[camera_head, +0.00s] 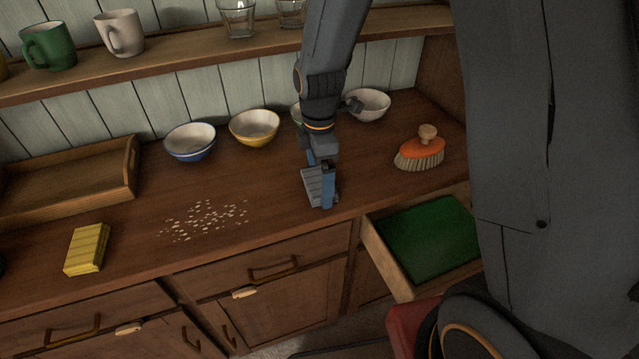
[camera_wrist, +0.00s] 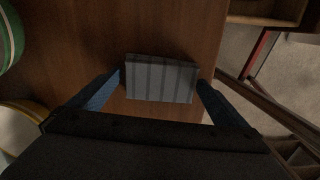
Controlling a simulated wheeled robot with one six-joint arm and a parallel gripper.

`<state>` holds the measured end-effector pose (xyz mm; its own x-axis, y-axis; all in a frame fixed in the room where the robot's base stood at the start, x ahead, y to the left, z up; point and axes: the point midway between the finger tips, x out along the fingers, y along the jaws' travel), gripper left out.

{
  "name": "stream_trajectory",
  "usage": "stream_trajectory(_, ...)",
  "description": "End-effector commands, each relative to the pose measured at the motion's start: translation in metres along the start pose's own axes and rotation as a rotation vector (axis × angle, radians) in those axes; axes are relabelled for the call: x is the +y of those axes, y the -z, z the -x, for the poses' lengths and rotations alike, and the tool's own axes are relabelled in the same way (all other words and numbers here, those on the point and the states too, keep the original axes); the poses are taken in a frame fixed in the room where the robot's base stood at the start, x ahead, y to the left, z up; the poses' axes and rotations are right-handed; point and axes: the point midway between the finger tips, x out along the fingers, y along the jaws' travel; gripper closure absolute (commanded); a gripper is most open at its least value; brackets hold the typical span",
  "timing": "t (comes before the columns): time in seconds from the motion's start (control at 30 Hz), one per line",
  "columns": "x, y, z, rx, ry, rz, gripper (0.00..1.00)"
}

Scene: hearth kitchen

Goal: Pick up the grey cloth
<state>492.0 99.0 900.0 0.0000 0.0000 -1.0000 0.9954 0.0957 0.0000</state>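The grey cloth (camera_wrist: 160,78) is a folded, ribbed, block-like bundle in the middle of the wrist view. In the head view the grey cloth (camera_head: 312,186) is at the front part of the wooden counter, partly hidden by a blue finger. My gripper (camera_wrist: 160,80) points down over it, with its two blue fingers spread wide, one on each side of the cloth. The fingertips are very close to its sides; a clear gap or firm contact is hard to make out. In the head view my gripper (camera_head: 320,180) is low, by the counter top.
An orange brush (camera_head: 420,150) stands to the right, above an open drawer (camera_head: 385,258) with a green lining. Several bowls, including a yellow one (camera_head: 255,127), line the back. Crumbs (camera_head: 205,220), a yellow folded cloth (camera_head: 87,248) and a wooden tray (camera_head: 128,180) are left.

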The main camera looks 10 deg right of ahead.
Motion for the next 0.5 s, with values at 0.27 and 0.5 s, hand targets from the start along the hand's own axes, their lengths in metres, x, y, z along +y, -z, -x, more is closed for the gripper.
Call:
stream_trajectory(0.27, 0.0001, -0.0002, 0.0003, 0.000, 0.000, -0.001, 0.33)
stream_trajectory(0.5, 0.0000, -0.0002, 0.0026, 0.000, 0.000, -0.001, 0.33)
